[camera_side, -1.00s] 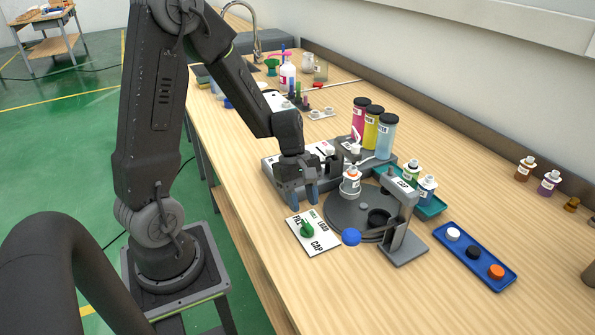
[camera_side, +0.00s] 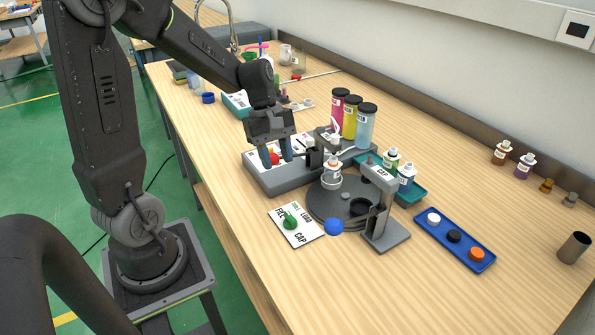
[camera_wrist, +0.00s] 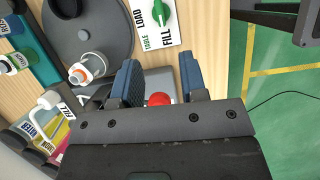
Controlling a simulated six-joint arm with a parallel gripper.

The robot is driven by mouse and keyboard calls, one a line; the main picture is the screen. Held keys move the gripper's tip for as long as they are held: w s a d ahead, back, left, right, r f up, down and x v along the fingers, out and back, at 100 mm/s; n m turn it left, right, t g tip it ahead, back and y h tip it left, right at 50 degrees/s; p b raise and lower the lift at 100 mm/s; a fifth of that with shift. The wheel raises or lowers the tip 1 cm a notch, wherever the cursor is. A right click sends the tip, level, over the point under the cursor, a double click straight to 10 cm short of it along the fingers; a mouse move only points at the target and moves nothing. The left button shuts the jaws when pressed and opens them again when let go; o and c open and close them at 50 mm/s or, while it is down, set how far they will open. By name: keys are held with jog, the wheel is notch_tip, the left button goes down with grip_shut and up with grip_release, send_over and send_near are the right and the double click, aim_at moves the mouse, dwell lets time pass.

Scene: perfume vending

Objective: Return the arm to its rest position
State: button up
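My gripper (camera_side: 276,158) is open and empty over the grey filling base (camera_side: 283,183), with its two blue fingers apart. In the wrist view, a red round button (camera_wrist: 160,99) shows between the fingertips (camera_wrist: 160,82); I cannot tell if they touch it. A white bottle with an orange band (camera_side: 332,172) stands upright on the dark turntable (camera_side: 322,205), apart from my gripper. A green knob (camera_side: 290,221) sits on the white LOAD/FILL/CAP plate (camera_side: 304,233). A blue ball knob (camera_side: 334,227) is at the turntable's front edge.
Pink, yellow and blue cylinders (camera_side: 366,125) stand behind the base. The grey cap stand (camera_side: 384,240) is right of the turntable. A teal tray (camera_side: 410,196) holds small bottles; a blue tray (camera_side: 428,236) holds three caps.

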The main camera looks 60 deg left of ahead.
jog(key=s+d+r+m+t+y, duration=0.4)
jog(key=s+d+r+m, duration=0.5)
jog(key=m, duration=0.8)
jog(key=shift+s+d+r+t, duration=0.4)
jog(key=shift+d+r+t, duration=0.2)
jog(key=shift+d+t, duration=0.1)
